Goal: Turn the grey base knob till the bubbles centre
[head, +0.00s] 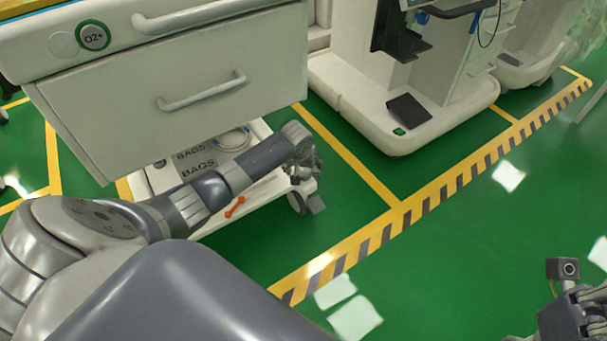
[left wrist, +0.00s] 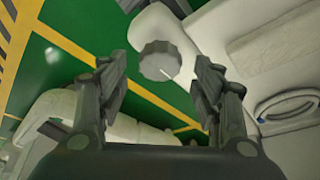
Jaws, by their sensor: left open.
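The grey base knob (left wrist: 158,60), round with a scalloped rim and a pale line on its face, shows in the left wrist view beside the white cart base. In that view my left gripper (left wrist: 160,72) is open, its two fingers on either side of the knob with gaps visible. In the head view my left gripper (head: 303,167) is low at the right corner of the cart base (head: 266,130); the knob cannot be made out there. No bubbles can be seen in either view. My right gripper (head: 574,312) is partly in view at the bottom right; its jaws are unclear.
The white drawer cart (head: 180,100) with an O2+ badge (head: 93,36) overhangs the base. "BAGS" labels (head: 197,168), a coiled tube (head: 233,139) and an orange tool (head: 235,207) lie low. A caster (head: 297,202) is below my gripper. Another cart (head: 395,115) stands behind.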

